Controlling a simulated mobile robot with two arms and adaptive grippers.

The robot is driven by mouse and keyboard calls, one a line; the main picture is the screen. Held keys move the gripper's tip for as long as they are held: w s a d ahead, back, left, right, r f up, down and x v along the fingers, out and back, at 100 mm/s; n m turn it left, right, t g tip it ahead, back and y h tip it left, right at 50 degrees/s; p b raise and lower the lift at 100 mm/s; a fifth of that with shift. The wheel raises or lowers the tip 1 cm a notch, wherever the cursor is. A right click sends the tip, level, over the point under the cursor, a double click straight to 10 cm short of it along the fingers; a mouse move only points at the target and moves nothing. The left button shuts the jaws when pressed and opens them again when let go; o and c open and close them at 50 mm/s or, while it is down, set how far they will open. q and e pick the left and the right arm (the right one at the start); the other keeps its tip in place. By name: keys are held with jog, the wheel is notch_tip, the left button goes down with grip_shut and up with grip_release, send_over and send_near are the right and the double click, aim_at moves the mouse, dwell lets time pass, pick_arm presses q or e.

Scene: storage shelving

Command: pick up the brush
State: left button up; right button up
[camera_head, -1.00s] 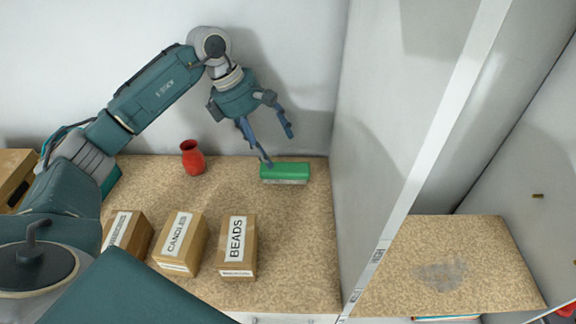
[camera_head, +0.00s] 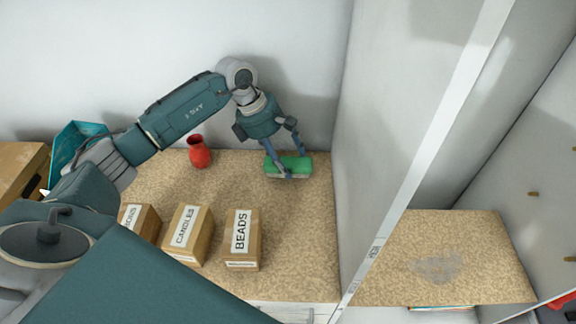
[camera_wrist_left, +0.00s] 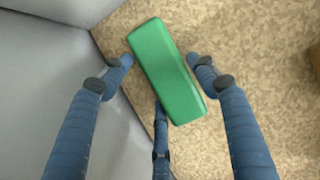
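The brush (camera_head: 289,170) is a green block with a pale underside, lying on the speckled shelf top near the back wall. It also shows in the left wrist view (camera_wrist_left: 168,72), lying slantwise between my fingers. My left gripper (camera_head: 289,162) is over the brush, with its fingers spread around it. In the left wrist view the left gripper (camera_wrist_left: 162,68) has one finger on each long side and a third near the lower end. Small gaps seem to show at the sides; whether any finger touches is unclear. My right gripper is not in view.
A red vase (camera_head: 199,153) stands left of the brush. Boxes labelled CANDLES (camera_head: 186,234) and BEADS (camera_head: 242,239), plus another partly hidden box (camera_head: 141,221), stand nearer the front. A tall white partition (camera_head: 385,140) rises just right of the brush.

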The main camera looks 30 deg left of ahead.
aim_at(286, 159)
pick_arm(q)
jog(key=c, duration=0.6)
jog(key=shift+c, duration=0.2)
jog(key=shift+r, duration=0.15)
jog(key=shift+r, duration=0.6)
notch_tip(286, 159, up, 19)
jog(key=b, duration=0.4)
jog(key=shift+f, duration=0.15)
